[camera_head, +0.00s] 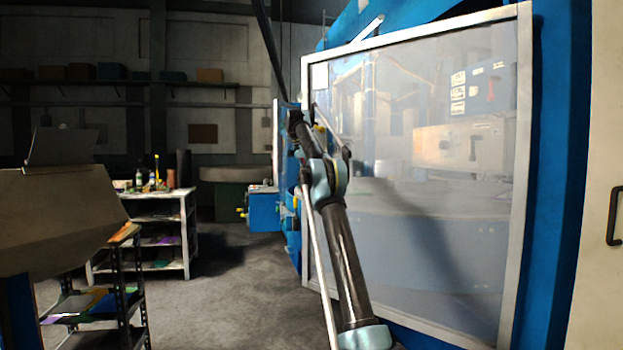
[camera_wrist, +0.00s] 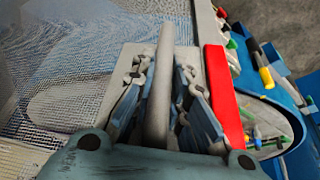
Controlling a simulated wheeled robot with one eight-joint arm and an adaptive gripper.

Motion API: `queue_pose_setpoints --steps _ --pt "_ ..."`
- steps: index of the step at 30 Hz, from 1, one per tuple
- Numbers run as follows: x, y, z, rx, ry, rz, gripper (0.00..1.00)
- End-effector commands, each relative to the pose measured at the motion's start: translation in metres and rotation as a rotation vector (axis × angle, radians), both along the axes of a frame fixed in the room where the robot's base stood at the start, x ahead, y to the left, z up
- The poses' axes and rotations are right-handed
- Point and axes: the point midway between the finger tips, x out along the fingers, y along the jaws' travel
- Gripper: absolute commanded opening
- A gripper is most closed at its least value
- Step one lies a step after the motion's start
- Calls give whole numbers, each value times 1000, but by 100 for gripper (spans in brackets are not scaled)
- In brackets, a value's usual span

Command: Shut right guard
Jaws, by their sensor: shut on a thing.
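The guard (camera_head: 430,190) is a large see-through panel in a pale frame, filling the right half of the head view. My arm reaches up along its left edge. In the wrist view, my gripper (camera_wrist: 163,105) has its two fingers on either side of a grey upright bar (camera_wrist: 163,65), the guard's handle, and is shut on it. The guard's mesh-like pane (camera_wrist: 90,70) shows left of the bar. A red strip (camera_wrist: 224,95) runs along the right of the pale plate behind the bar. In the head view, the fingertips are too small to make out.
The blue machine body (camera_head: 556,180) surrounds the guard. A pale cabinet (camera_head: 600,270) with a dark handle stands at far right. A bench with bottles (camera_head: 160,198) and a shelf rack (camera_head: 95,305) stand left. Grey floor (camera_head: 240,290) lies open between them and the guard.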

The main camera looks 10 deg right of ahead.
Motion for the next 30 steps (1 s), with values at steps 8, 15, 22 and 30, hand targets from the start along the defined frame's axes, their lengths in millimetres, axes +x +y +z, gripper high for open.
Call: queue_pose_setpoints --steps 8,15,22,30 --pt "4 1 1 -3 -17 5 24" --pt "4 1 1 -1 -14 5 35" --pt "3 1 1 0 -12 6 35" --pt "3 5 9 -1 -12 5 35"
